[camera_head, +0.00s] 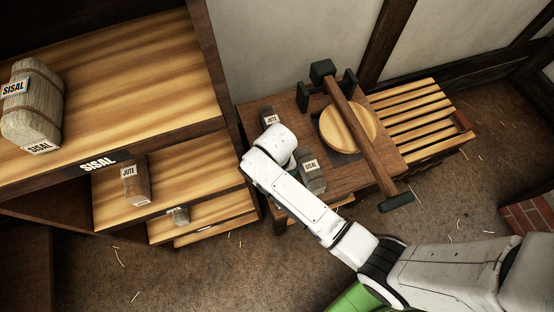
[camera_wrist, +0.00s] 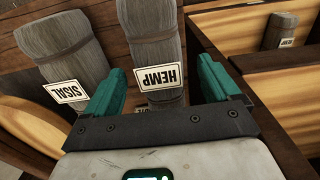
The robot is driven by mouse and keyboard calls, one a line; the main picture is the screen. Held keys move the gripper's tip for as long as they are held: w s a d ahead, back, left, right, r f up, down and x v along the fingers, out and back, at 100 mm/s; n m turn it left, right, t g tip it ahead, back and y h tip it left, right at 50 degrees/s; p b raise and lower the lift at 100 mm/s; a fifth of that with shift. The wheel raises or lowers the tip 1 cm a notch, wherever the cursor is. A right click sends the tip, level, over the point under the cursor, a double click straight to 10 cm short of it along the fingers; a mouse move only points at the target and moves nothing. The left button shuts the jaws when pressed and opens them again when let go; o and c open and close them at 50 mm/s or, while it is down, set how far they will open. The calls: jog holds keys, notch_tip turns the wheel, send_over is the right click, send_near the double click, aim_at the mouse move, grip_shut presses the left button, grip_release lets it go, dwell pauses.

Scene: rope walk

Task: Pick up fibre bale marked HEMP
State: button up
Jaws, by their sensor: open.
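The grey fibre bale marked HEMP (camera_wrist: 150,28) is in the wrist view, its white label upside down in the picture. My gripper (camera_wrist: 162,84) is open, with its teal fingers on either side of the label end of this bale. I cannot tell whether either finger touches it. In the head view my white wrist covers that part of the wooden bench (camera_head: 343,179), and I cannot make out the HEMP bale there.
A SISAL bale (camera_wrist: 64,50) lies close left of the HEMP bale. A JUTE bale (camera_head: 269,117) is also on the bench. A press with a round wooden plate (camera_head: 340,130) and long bar stands right. Shelves (camera_head: 150,60) with more bales stand left.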

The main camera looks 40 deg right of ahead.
jog(key=shift+s+f, duration=0.15)
jog(key=shift+f, duration=2.95)
jog(key=c, duration=1.1)
jog(key=shift+r, duration=0.1)
jog(key=shift+c, duration=0.2)
